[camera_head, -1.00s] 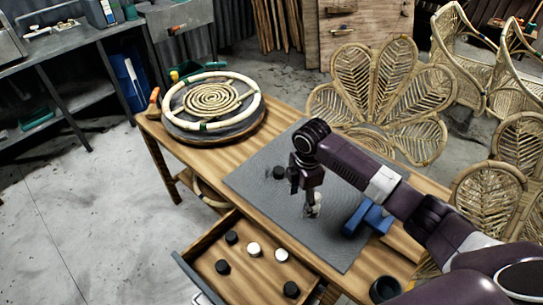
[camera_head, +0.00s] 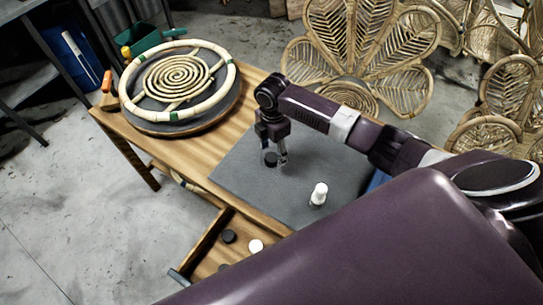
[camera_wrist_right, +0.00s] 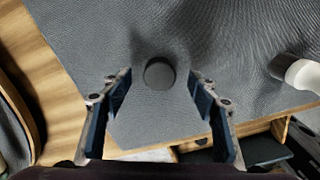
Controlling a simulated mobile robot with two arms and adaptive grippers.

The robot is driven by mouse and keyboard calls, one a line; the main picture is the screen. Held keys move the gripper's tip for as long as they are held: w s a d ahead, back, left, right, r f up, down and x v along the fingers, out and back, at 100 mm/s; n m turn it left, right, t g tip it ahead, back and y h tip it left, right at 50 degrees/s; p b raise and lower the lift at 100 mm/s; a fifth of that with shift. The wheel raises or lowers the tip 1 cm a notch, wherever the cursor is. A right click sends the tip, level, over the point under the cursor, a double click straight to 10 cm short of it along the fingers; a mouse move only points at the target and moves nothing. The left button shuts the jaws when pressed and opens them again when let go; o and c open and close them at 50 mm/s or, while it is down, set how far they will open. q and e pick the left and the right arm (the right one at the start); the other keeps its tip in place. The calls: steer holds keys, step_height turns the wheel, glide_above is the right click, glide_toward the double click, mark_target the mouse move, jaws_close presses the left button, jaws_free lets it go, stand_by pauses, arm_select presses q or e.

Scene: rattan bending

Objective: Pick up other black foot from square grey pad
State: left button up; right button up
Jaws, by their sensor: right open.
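The black foot (camera_head: 270,159), a small dark round piece, is on the square grey pad (camera_head: 234,177). In the right wrist view, the black foot (camera_wrist_right: 159,73) shows centred between the finger tips, with the grey pad (camera_wrist_right: 90,40) around it. My right gripper (camera_head: 275,155) is open at the foot in the head view; its fingers (camera_wrist_right: 157,92) stand apart on either side in the wrist view. I cannot tell whether they touch the foot. My left gripper is not in view.
A small white piece (camera_head: 319,194) stands on the pad, right of the gripper. An open drawer (camera_head: 205,246) holds black and white feet. A round rattan coil (camera_head: 180,78) lies on the table at left. My arm hides the table's right front.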

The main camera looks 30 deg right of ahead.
steer(key=shift+f, duration=1.25)
steer(key=c, duration=1.1)
steer(key=shift+o, duration=0.2)
steer(key=shift+r, duration=0.1)
